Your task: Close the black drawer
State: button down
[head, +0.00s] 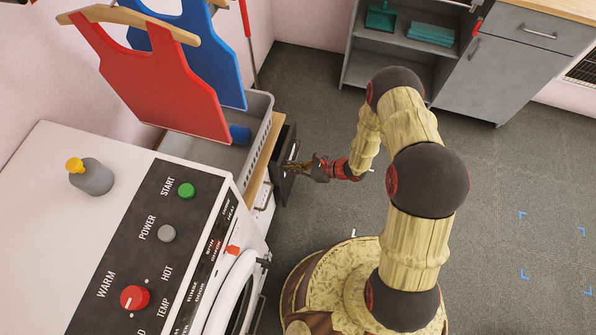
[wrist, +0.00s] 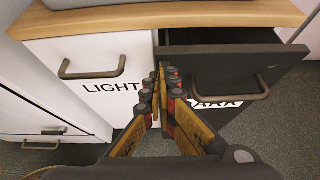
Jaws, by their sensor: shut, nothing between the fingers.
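The black drawer (wrist: 225,65) stands partly pulled out under a wooden top, and its dark inside shows above the front. Its bar handle (wrist: 230,97) and a label reading partly "DARK" are on the front; my fingers hide some of the label. In the head view the black drawer (head: 286,150) juts out beside the washing machine. My gripper (wrist: 161,72) is shut and empty, its tips at the left edge of the drawer front. In the head view my gripper (head: 293,166) is at the drawer front. I cannot tell whether it touches.
A white drawer (wrist: 95,60) marked "LIGHT" sits closed to the left. A grey basket (head: 262,125) stands on the wooden top (wrist: 180,14). The white washing machine (head: 60,200) is at the left. Open shelves (head: 405,55) and a grey cabinet (head: 500,70) stand behind. The floor at right is clear.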

aim_at(280, 165)
jog(key=shift+a, duration=0.1)
jog(key=a, duration=0.1)
jog(key=w+a, duration=0.1)
jog(key=a, duration=0.1)
jog(key=a+b, duration=0.1)
jog(key=a, duration=0.1)
jog(key=shift+w, duration=0.4)
jog(key=shift+w+a, duration=0.2)
jog(key=shift+a, duration=0.05)
